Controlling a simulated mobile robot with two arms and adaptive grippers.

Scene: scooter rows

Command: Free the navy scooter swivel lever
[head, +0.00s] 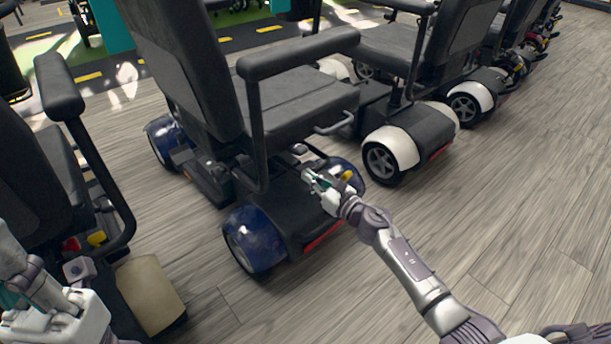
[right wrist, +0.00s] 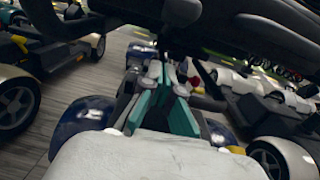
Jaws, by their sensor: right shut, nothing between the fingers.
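The navy scooter (head: 258,238) stands in the middle of the head view, with dark blue rear fenders and a black seat with armrests. A grey bent bar (head: 338,125), which looks like its swivel lever, sticks out from under the seat's right side. My right gripper (head: 308,177) is shut and empty, below the bar and over the scooter's rear deck. It looks apart from the bar. In the right wrist view its teal and grey fingers (right wrist: 167,78) come together below the dark seat. My left gripper is at the lower left; its fingers are unclear.
A yellow part (head: 347,175) sits beside my right gripper. A cream-fendered scooter (head: 392,146) stands close on the right, with more behind it. Another scooter (head: 150,287) stands at the left. The wooden floor (head: 520,200) at the right is clear.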

